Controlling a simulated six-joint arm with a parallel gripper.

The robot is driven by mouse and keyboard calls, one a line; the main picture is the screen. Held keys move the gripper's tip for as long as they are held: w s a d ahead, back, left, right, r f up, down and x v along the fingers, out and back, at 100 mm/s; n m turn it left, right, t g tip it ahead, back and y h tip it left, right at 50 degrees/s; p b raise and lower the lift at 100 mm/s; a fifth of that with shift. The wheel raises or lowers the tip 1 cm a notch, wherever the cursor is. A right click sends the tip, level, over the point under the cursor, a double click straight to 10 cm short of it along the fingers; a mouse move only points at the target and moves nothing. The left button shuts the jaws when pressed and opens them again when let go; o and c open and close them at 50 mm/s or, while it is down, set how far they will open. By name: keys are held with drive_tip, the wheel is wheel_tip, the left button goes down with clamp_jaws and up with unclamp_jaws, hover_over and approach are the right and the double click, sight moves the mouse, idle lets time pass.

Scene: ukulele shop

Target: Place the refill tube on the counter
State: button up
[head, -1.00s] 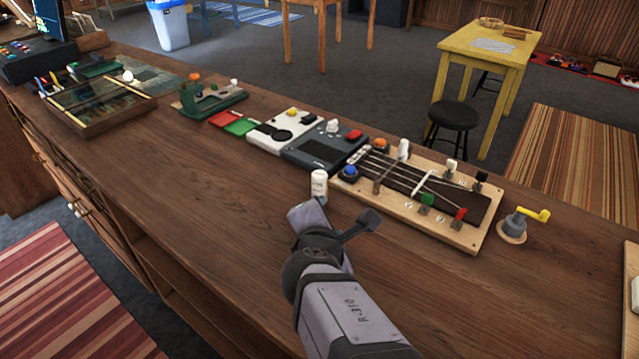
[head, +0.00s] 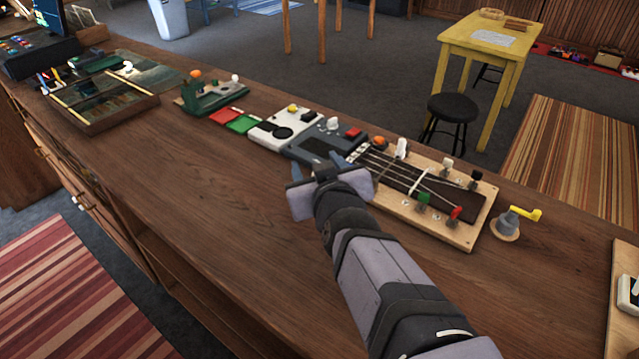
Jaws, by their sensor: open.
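My gripper (head: 322,170) is open above the wooden counter (head: 190,190), just in front of the grey box. Its fingers point away from the camera, and its wide body blocks the view of the space between and below them. No refill tube shows clearly now. A small white upright cylinder, possibly the tube, stood at this spot in the earlier view and is now hidden behind my gripper. I cannot tell whether the fingers touch it.
A stringed fretboard panel (head: 455,232) with knobs lies to the right, beside a small crank device (head: 507,224). A grey box (head: 318,147), a white box (head: 283,127) and a green device (head: 208,97) line the back. The counter's left front is clear.

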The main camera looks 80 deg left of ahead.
drive_tip(key=f, duration=0.3)
drive_tip(key=w+f+m, duration=0.1)
drive_tip(key=f, duration=0.2)
drive_tip(key=f+m, duration=0.1)
drive_tip(key=f, duration=0.2)
drive_tip(key=shift+w+a+f+t+y, duration=0.3)
drive_tip(key=shift+a+f+t, duration=0.05)
drive_tip(key=shift+t, duration=0.05)
drive_tip(key=shift+p+x, duration=0.55)
drive_tip(key=shift+x, duration=0.5)
drive_tip(key=shift+p+x, duration=0.7)
drive_tip(key=shift+x, duration=0.2)
drive_tip(key=shift+p+x, duration=0.65)
drive_tip(key=shift+x, duration=1.05)
drive_tip(key=c, duration=1.2)
